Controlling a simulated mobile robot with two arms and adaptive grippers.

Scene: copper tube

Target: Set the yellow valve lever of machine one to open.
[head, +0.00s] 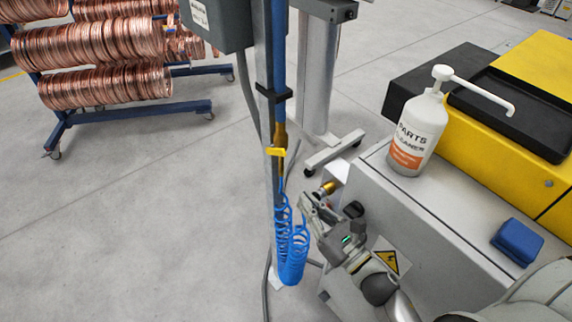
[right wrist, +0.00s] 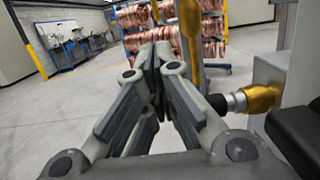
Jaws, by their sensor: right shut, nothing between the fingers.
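My right gripper (head: 307,201) is shut and empty, below and to the right of the lever in the picture, beside the coiled blue hose. In the right wrist view its closed fingertips (right wrist: 158,66) point forward. An upright yellow-brown part (right wrist: 190,24) stands just right of them there; I cannot tell whether it is the lever or the brass section, or whether they touch. My left gripper is not in view.
The coiled blue hose (head: 292,248) hangs by the post. A brass fitting (right wrist: 262,98) sticks out from the machine at right. Copper coils (head: 105,85) hang behind; left floor is clear.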

